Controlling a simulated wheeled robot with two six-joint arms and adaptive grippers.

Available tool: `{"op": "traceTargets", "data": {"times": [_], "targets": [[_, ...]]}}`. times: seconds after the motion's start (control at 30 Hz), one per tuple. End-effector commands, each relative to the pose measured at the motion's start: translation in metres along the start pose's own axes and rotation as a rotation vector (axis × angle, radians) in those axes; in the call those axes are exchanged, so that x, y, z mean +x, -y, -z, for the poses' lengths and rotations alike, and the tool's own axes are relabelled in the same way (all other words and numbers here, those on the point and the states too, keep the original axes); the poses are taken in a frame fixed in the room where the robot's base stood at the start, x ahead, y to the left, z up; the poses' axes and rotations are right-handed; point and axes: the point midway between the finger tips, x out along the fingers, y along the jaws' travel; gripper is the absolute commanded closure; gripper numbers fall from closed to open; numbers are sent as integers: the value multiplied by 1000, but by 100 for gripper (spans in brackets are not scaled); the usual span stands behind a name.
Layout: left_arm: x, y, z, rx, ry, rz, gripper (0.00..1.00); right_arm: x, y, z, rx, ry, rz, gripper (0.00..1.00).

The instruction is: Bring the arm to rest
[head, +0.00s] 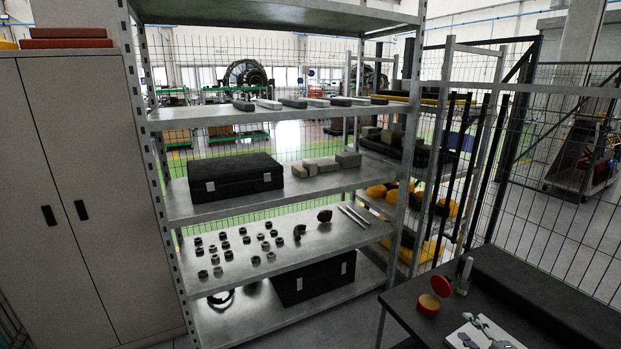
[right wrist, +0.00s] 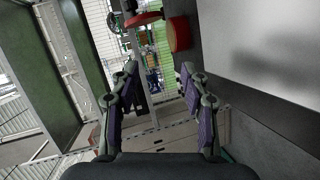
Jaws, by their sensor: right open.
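My right gripper (head: 480,325) shows at the bottom right of the head view, over the dark table (head: 405,300). In the right wrist view its two fingers with purple pads (right wrist: 158,75) stand wide apart, with nothing between them. A red and yellow round piece (head: 429,304) and a red disc (head: 441,286) are on the table's left part, beyond the gripper. Red round shapes (right wrist: 180,34) also show past the fingertips in the right wrist view. My left gripper is in neither view.
A metal shelf rack (head: 280,117) stands ahead with black cases (head: 235,178), small blocks and several dark rings. A clear upright cylinder (head: 464,275) stands on the table near the red disc. A grey cabinet (head: 75,200) is at left; mesh fencing (head: 560,230) is at right.

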Motion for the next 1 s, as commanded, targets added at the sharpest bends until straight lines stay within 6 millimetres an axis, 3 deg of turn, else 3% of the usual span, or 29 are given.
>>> {"op": "traceTargets", "data": {"times": [0.13,0.23,0.4,0.5,0.7,0.9,0.97,1.0], "targets": [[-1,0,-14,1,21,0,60,-7,22,32,214,142,-13,54],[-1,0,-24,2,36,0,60,-24,46,58,421,286,17,54],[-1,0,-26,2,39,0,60,-76,89,107,759,534,161,54],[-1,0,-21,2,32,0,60,-105,105,131,885,630,251,54],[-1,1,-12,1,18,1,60,-157,124,175,1064,763,423,54],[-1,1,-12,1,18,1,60,-205,130,214,1188,853,583,54],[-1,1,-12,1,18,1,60,-219,130,224,1217,875,631,54],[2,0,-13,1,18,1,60,-216,141,223,1218,887,643,54]]}}
